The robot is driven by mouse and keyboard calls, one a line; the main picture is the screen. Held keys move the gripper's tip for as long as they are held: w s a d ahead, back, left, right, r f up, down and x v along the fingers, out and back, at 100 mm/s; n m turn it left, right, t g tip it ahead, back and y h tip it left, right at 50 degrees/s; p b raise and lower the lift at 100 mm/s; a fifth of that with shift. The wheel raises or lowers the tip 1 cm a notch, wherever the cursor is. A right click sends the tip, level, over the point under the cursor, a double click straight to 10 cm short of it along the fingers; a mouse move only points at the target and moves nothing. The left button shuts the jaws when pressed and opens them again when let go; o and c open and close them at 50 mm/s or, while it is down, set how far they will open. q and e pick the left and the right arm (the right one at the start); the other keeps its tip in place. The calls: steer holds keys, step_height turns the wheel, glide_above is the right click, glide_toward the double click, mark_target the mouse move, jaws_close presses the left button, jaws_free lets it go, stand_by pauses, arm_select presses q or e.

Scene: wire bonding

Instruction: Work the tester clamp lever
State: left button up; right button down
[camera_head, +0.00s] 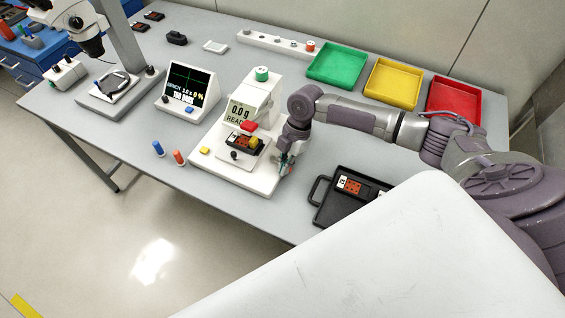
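My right gripper (285,168) points down at the right edge of the tester. Its fingers are small and dark here, so I cannot tell whether they are open or touching anything. My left gripper is not in view.
A black tray (322,192) with small parts lies right of the tester. Green (337,65), yellow (392,83) and red (453,99) bins line the back. My white body covers the lower right.

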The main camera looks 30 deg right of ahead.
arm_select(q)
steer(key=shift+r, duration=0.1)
arm_select(e)
steer(key=shift+d, duration=0.3)
